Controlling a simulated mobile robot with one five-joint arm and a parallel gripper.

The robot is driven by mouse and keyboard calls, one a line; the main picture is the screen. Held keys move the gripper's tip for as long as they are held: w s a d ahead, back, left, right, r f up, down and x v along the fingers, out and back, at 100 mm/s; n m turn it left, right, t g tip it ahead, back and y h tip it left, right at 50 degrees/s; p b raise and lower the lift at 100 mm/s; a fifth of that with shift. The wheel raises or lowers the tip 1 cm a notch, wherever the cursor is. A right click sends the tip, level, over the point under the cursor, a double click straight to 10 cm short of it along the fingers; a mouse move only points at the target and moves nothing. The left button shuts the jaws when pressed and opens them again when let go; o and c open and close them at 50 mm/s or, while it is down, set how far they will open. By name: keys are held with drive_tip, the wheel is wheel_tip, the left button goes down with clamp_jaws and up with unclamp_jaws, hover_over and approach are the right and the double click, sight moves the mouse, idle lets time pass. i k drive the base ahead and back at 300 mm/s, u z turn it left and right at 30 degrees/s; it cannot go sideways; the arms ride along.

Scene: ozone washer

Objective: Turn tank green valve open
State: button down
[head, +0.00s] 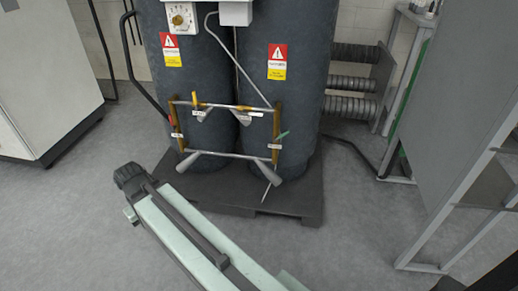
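The tank green valve shows as a small green lever (282,136) on the right side of the pipe frame in front of the right dark tank (285,75). The lever is tilted, its upper end to the right. A small white label (274,146) sits just below it. My pale green arm reaches from the bottom edge up to the left, with a dark joint at its far end, below and left of the valve. I see no gripper fingers. The arm is apart from the valve in the picture.
A second dark tank (195,80) stands on the left. The pipe frame (225,105) also carries yellow levers (243,107) and a red lever (172,118). The tanks stand on a black pallet (262,208). A grey cabinet (460,100) is at right, a white cabinet (45,75) at left.

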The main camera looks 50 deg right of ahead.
sight(275, 139)
drive_tip(key=u, duration=0.85)
drive_tip(key=k, duration=1.3)
drive_tip(key=z, duration=0.9)
drive_tip(key=i, duration=1)
drive_tip(key=u, duration=0.05)
